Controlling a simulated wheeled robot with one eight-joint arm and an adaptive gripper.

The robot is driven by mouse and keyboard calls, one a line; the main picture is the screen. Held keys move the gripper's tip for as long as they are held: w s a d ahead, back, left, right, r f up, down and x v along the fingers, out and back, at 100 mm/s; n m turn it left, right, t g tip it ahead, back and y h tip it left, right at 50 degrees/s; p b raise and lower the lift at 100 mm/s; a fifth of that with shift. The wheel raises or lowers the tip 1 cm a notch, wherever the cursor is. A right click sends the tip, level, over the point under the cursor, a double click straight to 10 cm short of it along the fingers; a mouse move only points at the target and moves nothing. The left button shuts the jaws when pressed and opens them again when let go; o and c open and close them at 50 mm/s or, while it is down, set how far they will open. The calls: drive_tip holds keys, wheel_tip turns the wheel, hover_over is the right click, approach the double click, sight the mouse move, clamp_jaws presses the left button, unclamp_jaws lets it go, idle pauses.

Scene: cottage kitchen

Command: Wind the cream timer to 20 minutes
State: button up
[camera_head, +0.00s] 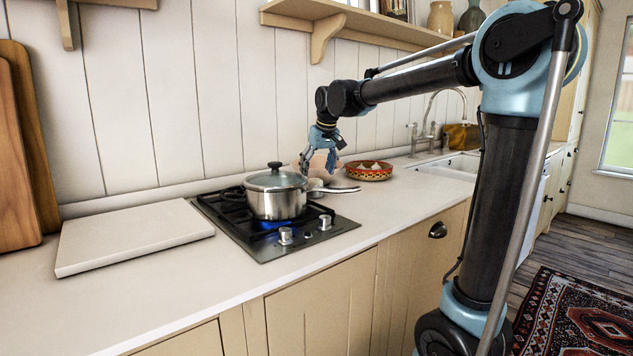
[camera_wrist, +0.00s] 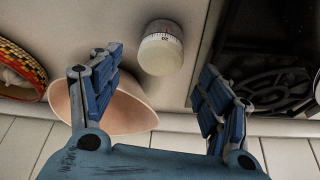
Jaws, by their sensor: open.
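The cream timer (camera_wrist: 161,48) stands on the counter in the wrist view, a short round body with a dial band and a small red mark. Its numbers are too small to read surely. My gripper (camera_wrist: 159,68) is open, with one blue finger to each side of the timer's near edge and nothing held. The timer is in the gap ahead of the fingers; contact is not visible. In the head view my gripper (camera_head: 318,158) points down behind the pot, and the timer cannot be made out clearly there.
A lidded steel pot (camera_head: 276,193) sits on the gas hob (camera_head: 265,238) over a blue flame, its handle reaching right. A pinkish bowl (camera_wrist: 120,108) is close behind the left finger. A patterned bowl (camera_head: 368,173) stands farther right. A pale board (camera_head: 130,236) lies left.

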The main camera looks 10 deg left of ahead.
sight(315, 180)
drive_tip(key=shift+x, duration=2.3)
drive_tip(key=c, duration=1.1)
